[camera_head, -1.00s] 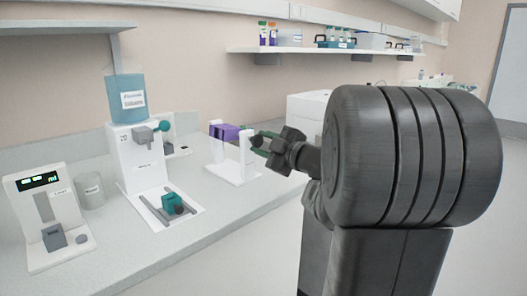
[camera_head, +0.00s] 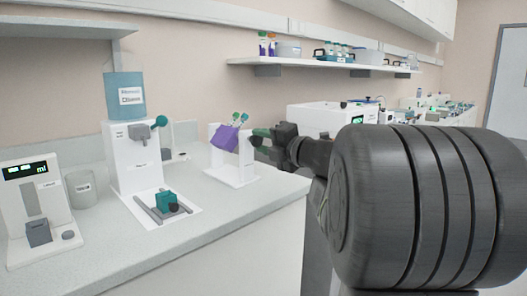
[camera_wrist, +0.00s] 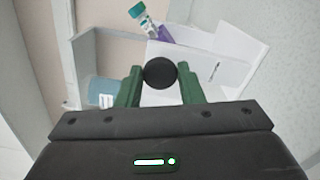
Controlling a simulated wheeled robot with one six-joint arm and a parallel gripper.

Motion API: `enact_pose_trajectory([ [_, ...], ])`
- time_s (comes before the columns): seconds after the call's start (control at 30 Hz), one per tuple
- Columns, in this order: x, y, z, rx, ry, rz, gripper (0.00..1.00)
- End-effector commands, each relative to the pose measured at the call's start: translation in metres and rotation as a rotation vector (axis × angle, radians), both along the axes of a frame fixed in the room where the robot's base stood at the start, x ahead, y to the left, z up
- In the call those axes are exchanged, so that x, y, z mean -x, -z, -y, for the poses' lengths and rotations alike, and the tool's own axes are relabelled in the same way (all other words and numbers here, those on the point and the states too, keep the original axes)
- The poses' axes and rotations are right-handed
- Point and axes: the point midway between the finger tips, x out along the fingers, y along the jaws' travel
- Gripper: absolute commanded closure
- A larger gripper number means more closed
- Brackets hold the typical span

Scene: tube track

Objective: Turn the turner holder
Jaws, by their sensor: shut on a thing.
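The turner is a white stand (camera_head: 243,168) on the counter, with a purple holder (camera_head: 227,139) between its two posts. In the wrist view the purple holder (camera_wrist: 165,36) and one teal-capped tube (camera_wrist: 138,12) show beyond the stand. My gripper (camera_head: 262,137) is at the right post of the stand. In the wrist view its green fingers are shut on a round black knob (camera_wrist: 160,73), seen end-on. The knob is hidden in the head view.
Left of the stand is a white dispenser (camera_head: 134,160) with a blue bottle (camera_head: 124,95), and a teal block (camera_head: 167,200) at its base. A small display device (camera_head: 34,205) and a cup (camera_head: 83,189) stand further left. A shelf (camera_head: 300,62) runs above. The front counter is clear.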

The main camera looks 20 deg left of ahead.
Motion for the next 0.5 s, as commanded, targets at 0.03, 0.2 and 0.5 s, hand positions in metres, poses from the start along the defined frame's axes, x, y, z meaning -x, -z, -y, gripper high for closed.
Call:
enact_pose_trajectory([
  [0.03, 0.0001, 0.0044, 0.0003, 0.017, 0.0, 0.042, 0.89],
  [0.2, 0.0003, 0.0044, 0.0, 0.079, 0.0, 0.189, 0.89],
  [0.5, 0.0006, 0.004, -0.0004, 0.182, -0.001, 0.438, 0.89],
])
